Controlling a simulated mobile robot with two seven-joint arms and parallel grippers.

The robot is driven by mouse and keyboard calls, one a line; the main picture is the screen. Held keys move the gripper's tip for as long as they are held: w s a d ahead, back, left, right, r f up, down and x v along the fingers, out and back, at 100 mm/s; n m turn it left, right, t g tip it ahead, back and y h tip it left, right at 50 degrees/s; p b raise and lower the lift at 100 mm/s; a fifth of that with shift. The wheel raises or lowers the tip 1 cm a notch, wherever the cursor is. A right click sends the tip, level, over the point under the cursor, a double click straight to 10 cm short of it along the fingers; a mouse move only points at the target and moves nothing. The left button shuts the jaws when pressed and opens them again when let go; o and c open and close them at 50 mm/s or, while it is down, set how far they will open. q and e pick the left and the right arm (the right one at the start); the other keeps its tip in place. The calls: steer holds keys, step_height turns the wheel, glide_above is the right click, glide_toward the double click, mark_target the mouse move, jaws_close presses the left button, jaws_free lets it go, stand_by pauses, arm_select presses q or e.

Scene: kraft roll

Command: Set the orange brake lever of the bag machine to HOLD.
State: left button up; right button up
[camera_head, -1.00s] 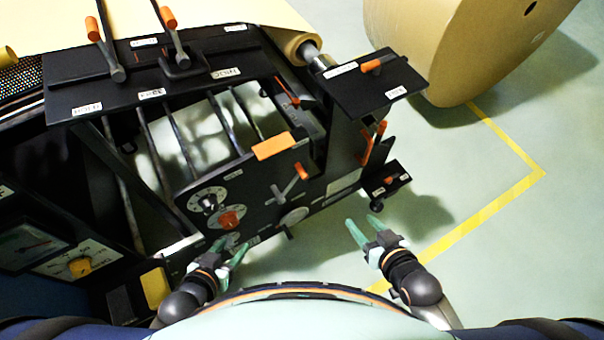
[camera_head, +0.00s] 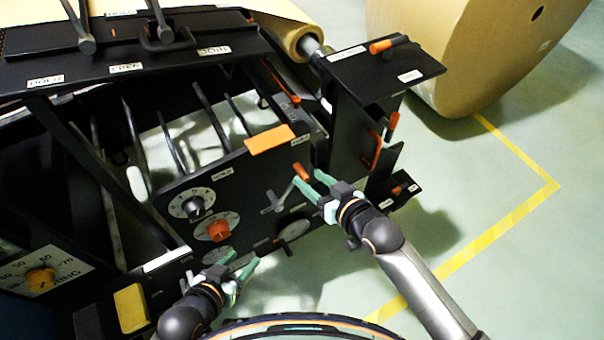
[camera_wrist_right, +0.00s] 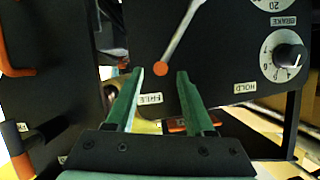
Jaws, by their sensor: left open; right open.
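The brake lever is a grey rod with an orange end (camera_head: 302,171) on the black side panel of the bag machine (camera_head: 262,182). In the right wrist view its orange end (camera_wrist_right: 160,69) lies between the fingertips, seemingly just beyond them; contact is not clear. It points toward a small, hard-to-read label (camera_wrist_right: 150,98). The HOLD label (camera_wrist_right: 244,88) is to the right there. My right gripper (camera_head: 308,178) is open around the lever's end; it also shows in the wrist view (camera_wrist_right: 160,76). My left gripper (camera_head: 241,261) is open and empty, low in front of the panel.
A black dial (camera_head: 194,207) and an orange dial (camera_head: 218,230) sit left of the lever. An orange block (camera_head: 270,139) is on the panel's top edge. A black shelf (camera_head: 385,72) juts out at the right. Green floor (camera_head: 480,215) is free at the right.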

mark_target(289, 190)
steer(key=shift+b+x, duration=0.45)
steer(key=shift+x, duration=1.8)
jaws_close()
steer(key=shift+d, duration=0.1)
